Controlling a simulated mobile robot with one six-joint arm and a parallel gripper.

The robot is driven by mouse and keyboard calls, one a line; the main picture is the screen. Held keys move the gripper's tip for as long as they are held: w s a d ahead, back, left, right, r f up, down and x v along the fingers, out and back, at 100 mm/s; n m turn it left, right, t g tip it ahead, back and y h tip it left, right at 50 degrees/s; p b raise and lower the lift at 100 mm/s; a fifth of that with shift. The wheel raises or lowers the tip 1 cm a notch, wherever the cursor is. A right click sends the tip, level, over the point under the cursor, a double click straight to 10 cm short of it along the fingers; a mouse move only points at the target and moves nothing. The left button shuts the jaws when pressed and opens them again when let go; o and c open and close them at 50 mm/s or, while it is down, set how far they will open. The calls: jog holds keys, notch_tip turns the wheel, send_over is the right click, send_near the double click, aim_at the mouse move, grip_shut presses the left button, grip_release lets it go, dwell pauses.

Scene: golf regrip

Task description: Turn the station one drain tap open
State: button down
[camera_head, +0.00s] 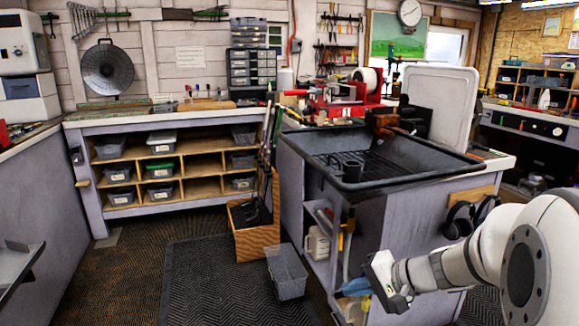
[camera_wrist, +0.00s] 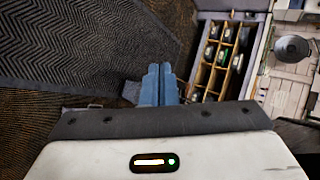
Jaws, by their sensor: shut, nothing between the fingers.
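A black basin (camera_head: 370,160) is set in the top of the grey station bench. Under it, in the open shelf bay, a small yellow part (camera_head: 341,241) sits by a pale hose (camera_head: 347,262); it may be the drain tap, but its turn position is too small to tell. My gripper (camera_head: 352,288) is low in front of this bay, below the yellow part and apart from it. Its blue fingers are together and empty, as the wrist view (camera_wrist: 158,84) also shows. I see no tap in the wrist view.
A white jug (camera_head: 316,243) stands on the bay's shelf. A grey bin (camera_head: 287,272) and a wooden box of clubs (camera_head: 254,222) stand on the floor left of the bench. Headphones (camera_head: 462,218) hang on the bench's side.

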jog(key=s+d+r+n+g+h+p, duration=0.1)
jog(key=s+r+n+g+h+p, duration=0.2)
jog(key=s+r+p, duration=1.3)
notch_tip(320, 180, up, 3)
jog(key=n+h+p, duration=0.2)
jog(key=n+h, duration=0.1)
jog(key=h, duration=0.3)
jog(key=shift+s+d+h, duration=0.3)
jog(key=shift+s+d, duration=0.05)
jog(key=shift+s, duration=0.05)
